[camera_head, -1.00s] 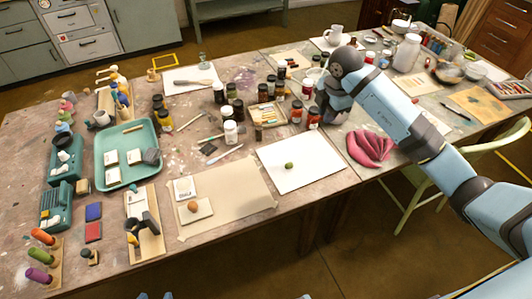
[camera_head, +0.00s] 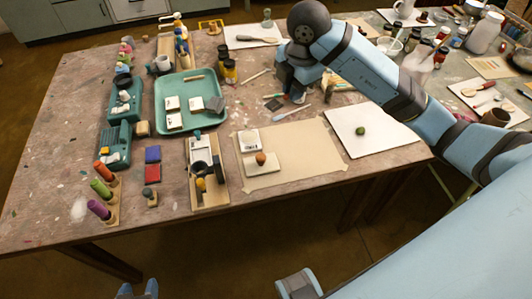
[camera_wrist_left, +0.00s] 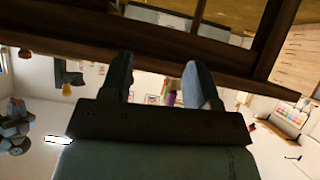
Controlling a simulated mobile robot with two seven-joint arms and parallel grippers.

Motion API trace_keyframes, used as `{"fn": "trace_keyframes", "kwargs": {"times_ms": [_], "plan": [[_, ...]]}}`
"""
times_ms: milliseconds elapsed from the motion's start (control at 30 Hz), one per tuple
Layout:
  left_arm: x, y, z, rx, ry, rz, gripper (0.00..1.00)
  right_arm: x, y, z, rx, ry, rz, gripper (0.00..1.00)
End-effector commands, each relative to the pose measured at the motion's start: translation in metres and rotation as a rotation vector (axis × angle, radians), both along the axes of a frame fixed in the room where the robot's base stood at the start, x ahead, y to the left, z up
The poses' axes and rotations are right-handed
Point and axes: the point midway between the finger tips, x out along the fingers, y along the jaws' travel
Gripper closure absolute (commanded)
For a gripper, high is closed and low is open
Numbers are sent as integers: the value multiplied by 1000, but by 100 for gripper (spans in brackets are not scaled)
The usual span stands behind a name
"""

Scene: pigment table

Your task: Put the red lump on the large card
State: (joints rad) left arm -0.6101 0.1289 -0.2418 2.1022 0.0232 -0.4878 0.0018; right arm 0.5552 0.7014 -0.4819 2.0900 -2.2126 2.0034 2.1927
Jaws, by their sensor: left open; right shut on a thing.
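The large card is a white sheet (camera_head: 385,121) at the table's right front; a green lump (camera_head: 360,131) lies on it. A small card (camera_head: 270,168) on the beige paper carries an orange-brown lump (camera_head: 260,157). My right gripper (camera_head: 296,96) is over the table behind the beige paper, left of the large card. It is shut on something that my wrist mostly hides. My left gripper (camera_head: 137,291) is low, in front of the table. It is open and empty, its fingers apart in the left wrist view (camera_wrist_left: 160,82).
A teal tray (camera_head: 212,122) with small cards stands at left centre. A wooden stand (camera_head: 211,203), red block (camera_head: 152,173) and blue block (camera_head: 152,154) lie near the front left. My right arm covers many jars. The beige paper (camera_head: 311,162) has bare room.

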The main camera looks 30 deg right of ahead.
Motion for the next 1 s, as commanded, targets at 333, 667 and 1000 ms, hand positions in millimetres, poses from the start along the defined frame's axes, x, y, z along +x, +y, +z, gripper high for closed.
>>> {"fn": "trace_keyframes", "kwargs": {"times_ms": [333,667,1000], "plan": [[0,-3,-10,0,-3,-3,45,-4,0,-67,-3,8,0,93],[2,-3,-11,6,-19,-8,45,-3,1,-144,-1,4,1,93],[1,-2,-12,9,-25,-11,45,-3,0,-175,-2,4,1,93]]}}
